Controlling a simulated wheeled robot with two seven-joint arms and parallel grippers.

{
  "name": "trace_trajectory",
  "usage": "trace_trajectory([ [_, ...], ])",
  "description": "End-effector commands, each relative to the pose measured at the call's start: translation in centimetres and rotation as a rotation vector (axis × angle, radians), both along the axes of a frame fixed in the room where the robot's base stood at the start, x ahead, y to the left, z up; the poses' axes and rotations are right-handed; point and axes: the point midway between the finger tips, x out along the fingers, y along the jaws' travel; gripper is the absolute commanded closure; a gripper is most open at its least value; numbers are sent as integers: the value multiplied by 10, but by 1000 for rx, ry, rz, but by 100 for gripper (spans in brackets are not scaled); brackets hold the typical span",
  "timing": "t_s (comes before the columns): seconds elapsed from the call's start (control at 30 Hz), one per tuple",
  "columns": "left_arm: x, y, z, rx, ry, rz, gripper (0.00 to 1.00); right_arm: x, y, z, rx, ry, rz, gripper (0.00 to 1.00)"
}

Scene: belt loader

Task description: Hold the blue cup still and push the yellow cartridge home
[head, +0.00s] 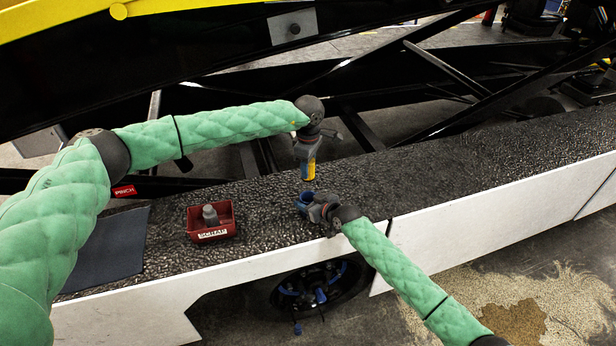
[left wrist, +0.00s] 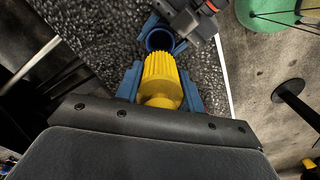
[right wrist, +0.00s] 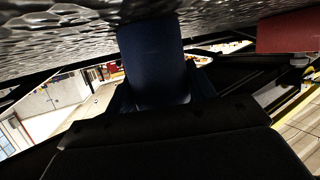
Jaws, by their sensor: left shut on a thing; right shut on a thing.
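The yellow cartridge (head: 311,171) is ribbed and points downward in the head view. My left gripper (head: 307,163) is shut on it, with a blue finger on each side in the left wrist view (left wrist: 160,92). The blue cup (head: 304,199) is below it, above the dark textured deck. My right gripper (head: 313,206) is shut on the cup from the right. In the left wrist view the cup's round, dark opening (left wrist: 159,39) shows beyond the cartridge's ribbed end, and the two look apart. The cup's wall fills the middle of the right wrist view (right wrist: 152,60).
A red scrap bin (head: 231,228) with a grey piece in it stands left of the cup. A dark mat (head: 112,245) lies farther left. Black frame bars (head: 400,50) rise behind. The deck (head: 470,165) to the right is clear; a white side panel (head: 470,215) edges it.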

Motion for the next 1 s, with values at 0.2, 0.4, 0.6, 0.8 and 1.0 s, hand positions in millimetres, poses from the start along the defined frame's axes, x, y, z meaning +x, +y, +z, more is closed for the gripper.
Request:
trace_trajectory([
  [0.2,0,0,-13,0,1,-1,93,0,0,0,0,0,0,75],
  [0.4,0,0,-29,2,1,-1,93,0,0,0,-1,1,0,75],
  [0.6,0,-1,-45,1,1,-3,93,0,-1,0,-1,1,-1,75],
  [0.8,0,0,-61,3,1,-3,93,0,-1,0,-1,1,-1,75],
  [1.0,0,0,-73,2,-1,-4,93,0,-1,0,-1,1,-1,75],
])
